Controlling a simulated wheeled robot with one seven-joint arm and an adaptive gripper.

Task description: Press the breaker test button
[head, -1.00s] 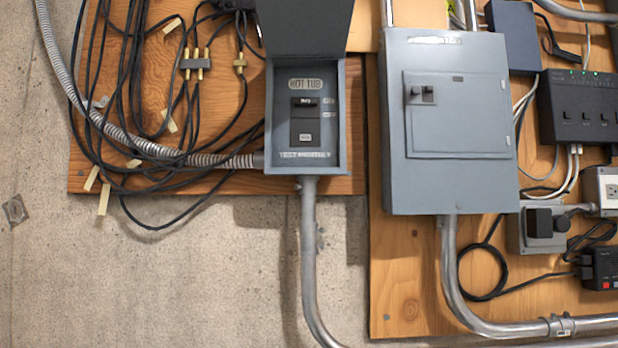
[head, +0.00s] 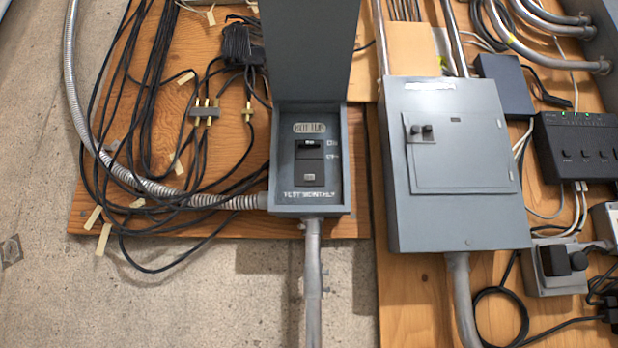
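Inside is a black breaker (head: 309,163) under a label that reads "HOT TUB". A small light-coloured button (head: 309,177) sits on the lower part of the breaker. Lettering below it reads "TEST MONTHLY". My gripper is not in view.
A larger grey panel (head: 458,225) with a closed door is right of the breaker box. Black cables (head: 150,120) hang in loops at left. A conduit (head: 312,285) runs down from the box. A black device (head: 580,145) with green lights is at right.

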